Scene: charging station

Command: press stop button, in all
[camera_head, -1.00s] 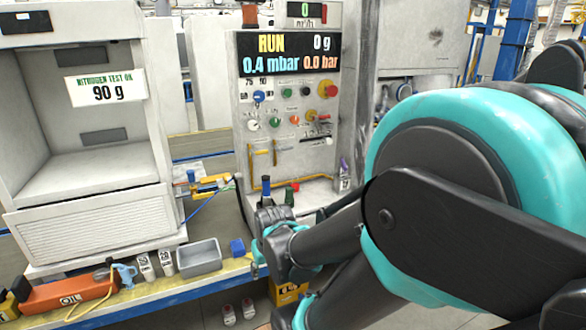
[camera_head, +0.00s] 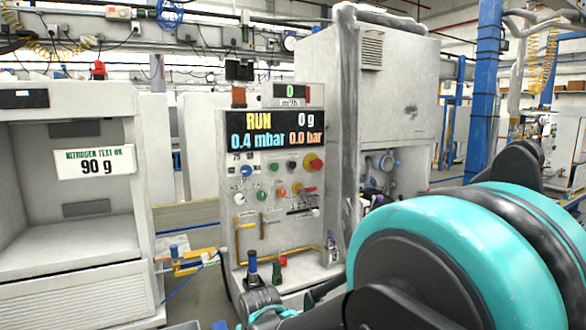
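The control panel (camera_head: 303,228) stands upright in the middle of the head view. Its display (camera_head: 276,130) reads RUN, 0 g, 0.4 mbar and 0.0 bar. A large red button on a yellow base (camera_head: 314,163) sits at the panel's upper right and looks like the stop button. Smaller blue, green, orange and black knobs are beside and below it. My gripper (camera_head: 262,308) is at the bottom edge, below and in front of the panel, apart from the buttons. Its fingers are partly cut off and unclear.
My large teal arm joint fills the lower right. A white cabinet (camera_head: 20,165) labelled 90 g stands at left. A dark bottle (camera_head: 252,264) and a green-and-red item (camera_head: 281,270) stand at the panel's foot. A grey box (camera_head: 390,110) rises behind the panel.

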